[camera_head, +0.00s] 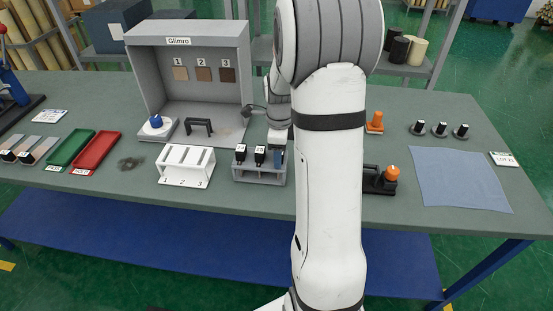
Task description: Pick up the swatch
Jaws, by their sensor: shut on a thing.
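My gripper (277,141) points down over the right end of a grey rack (262,178) near the table's front. It is shut on what appears to be a swatch in the rack's right slot; my arm and gripper hide most of it. A blue patch (278,158) shows just under the jaws. Two black-topped pieces with white labels (240,152) (260,154) stand upright in the rack's other slots. Three brown swatches (204,74), numbered 1 to 3, are on the back wall of a grey booth (157,85). I cannot tell whether the held piece is lifted.
A white numbered stand (185,166) is left of the rack, with red (97,151) and green (70,147) trays beyond. A black holder with an orange knob (381,178) is right of my arm. A blue cloth (459,180) lies far right. My arm blocks the middle.

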